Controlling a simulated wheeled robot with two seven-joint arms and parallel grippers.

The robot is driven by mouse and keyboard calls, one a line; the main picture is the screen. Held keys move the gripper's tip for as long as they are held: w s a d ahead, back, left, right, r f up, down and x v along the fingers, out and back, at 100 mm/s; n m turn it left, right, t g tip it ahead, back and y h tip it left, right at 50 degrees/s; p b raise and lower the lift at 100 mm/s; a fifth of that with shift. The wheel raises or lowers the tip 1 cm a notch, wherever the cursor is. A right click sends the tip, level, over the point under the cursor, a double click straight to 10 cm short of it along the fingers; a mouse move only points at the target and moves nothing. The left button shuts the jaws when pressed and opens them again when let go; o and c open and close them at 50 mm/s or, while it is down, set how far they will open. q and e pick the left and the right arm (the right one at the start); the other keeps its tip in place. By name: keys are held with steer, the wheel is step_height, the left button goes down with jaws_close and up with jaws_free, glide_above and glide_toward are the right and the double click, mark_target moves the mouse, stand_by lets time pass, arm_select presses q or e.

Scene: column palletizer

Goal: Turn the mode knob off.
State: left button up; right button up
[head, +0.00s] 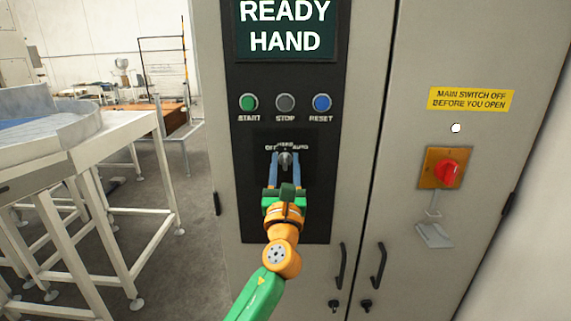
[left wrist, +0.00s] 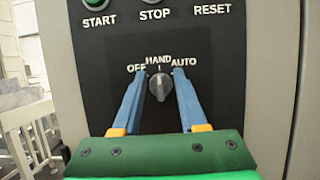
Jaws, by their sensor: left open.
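The mode knob (head: 285,159) is a small grey rotary knob on the cabinet's black panel. In the left wrist view the knob (left wrist: 159,87) has OFF, HAND and AUTO labels around it, and its pointer stands upright toward HAND. My left gripper (head: 286,160) is at the knob, its two blue fingers open, one on each side. In the left wrist view my left gripper (left wrist: 158,85) shows small gaps beside the knob; I cannot tell whether a finger touches it. The display (head: 286,27) reads READY HAND. My right gripper is not in view.
Green start (head: 248,102), grey stop (head: 285,103) and blue reset (head: 322,103) buttons sit above the knob. A red main switch (head: 447,172) is on the right door. Door handles (head: 342,265) are below right. A white conveyor frame (head: 90,150) stands at left.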

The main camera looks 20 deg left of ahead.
arm_select(q)
jaws_close()
steer(key=shift+f, duration=0.1)
steer(key=n+y+b, duration=0.1)
steer(key=n+b, duration=0.1)
steer(key=n, duration=0.1)
steer(key=shift+f+g, duration=0.2)
steer(key=shift+g, duration=0.2)
steer(key=n+y+b, duration=0.2)
steer(key=n, duration=0.1)
steer(key=shift+a+n+g, duration=0.1)
steer(key=shift+n+g, duration=0.3)
steer(key=n+g+y+b, duration=0.1)
steer(key=n, duration=0.2)
steer(key=shift+s+a+r+n+g+y+b, duration=0.1)
steer(key=shift+n+g+y+b, duration=0.3)
steer(key=shift+n, duration=0.55)
steer(key=shift+n+g+y+b, duration=0.2)
steer(key=shift+n+g, duration=0.3)
steer(key=shift+n, duration=0.45)
